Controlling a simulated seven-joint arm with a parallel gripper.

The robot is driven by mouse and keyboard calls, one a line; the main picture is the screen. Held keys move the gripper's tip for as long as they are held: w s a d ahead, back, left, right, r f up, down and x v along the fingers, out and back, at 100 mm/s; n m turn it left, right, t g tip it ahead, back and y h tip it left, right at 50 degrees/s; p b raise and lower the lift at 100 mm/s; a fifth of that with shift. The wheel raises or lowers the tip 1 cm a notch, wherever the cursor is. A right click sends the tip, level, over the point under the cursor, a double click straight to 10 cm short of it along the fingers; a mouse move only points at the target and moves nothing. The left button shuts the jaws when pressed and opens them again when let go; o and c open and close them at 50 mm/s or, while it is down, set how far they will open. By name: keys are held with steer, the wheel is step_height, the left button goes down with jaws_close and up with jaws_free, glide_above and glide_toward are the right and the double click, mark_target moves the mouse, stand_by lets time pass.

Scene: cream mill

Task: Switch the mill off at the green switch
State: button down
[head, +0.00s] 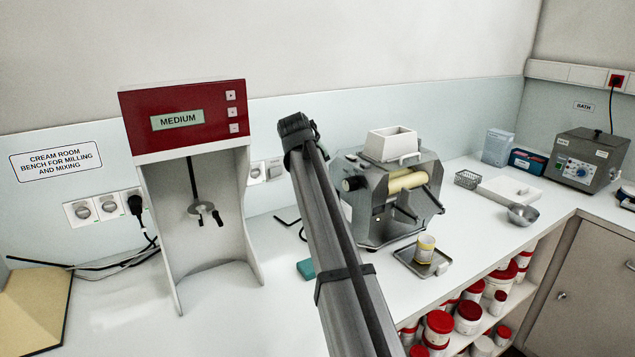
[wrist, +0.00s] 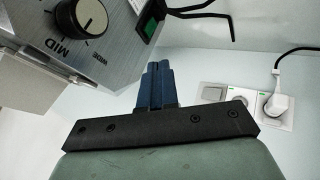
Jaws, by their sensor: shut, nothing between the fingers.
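The mill (head: 425,161) stands on the bench right of my arm in the head view, with pale rollers and a white hopper on top. Its grey metal side (wrist: 115,50) fills the upper left of the wrist view, with a dial marked MID. The green switch (wrist: 148,22) sits in a dark frame on that side, at the top edge of the wrist view; its position cannot be told. My gripper (wrist: 158,68) is shut and empty, its blue fingers pointing up the picture just below the switch. A gap or contact is unclear. In the head view my arm hides the gripper.
A black bent rod (wrist: 205,12) juts near the switch. Wall sockets (wrist: 245,105) with a white plug and cable are at the right. A red-topped mixer (head: 185,115) stands left of my arm. A small tray (head: 407,259) with a yellow-banded jar is before the mill.

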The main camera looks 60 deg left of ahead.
steer(key=shift+v, duration=1.15)
steer(key=shift+w, duration=0.25)
